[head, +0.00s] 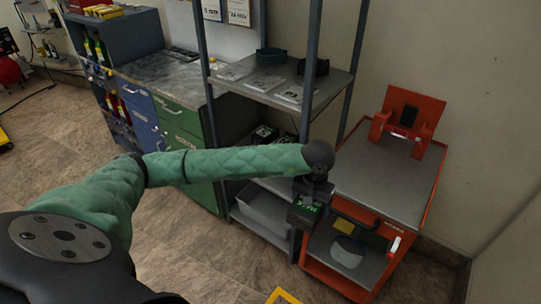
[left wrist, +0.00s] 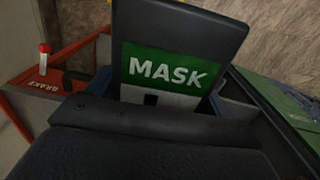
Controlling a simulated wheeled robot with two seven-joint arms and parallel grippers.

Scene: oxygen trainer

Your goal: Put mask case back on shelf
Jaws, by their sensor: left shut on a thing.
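The mask case (head: 304,212) is a dark box with a green and white label. In the left wrist view the case (left wrist: 180,35) shows the word MASK and fills the upper middle. My left gripper (head: 312,192) is shut on the case and holds it in the air, in front of the shelf's right post and the orange cart. The grey metal shelf (head: 330,85) stands behind, with an upper board and lower boards. Dark cases with green labels (head: 265,135) sit on its middle level, partly hidden by my arm. My right gripper is not in view.
The orange cart (head: 385,180) with a grey top stands right of the shelf, close to the held case. A grey bin (head: 262,212) sits on the shelf's lowest level. Green and blue cabinets (head: 185,130) stand left. The floor in front is open.

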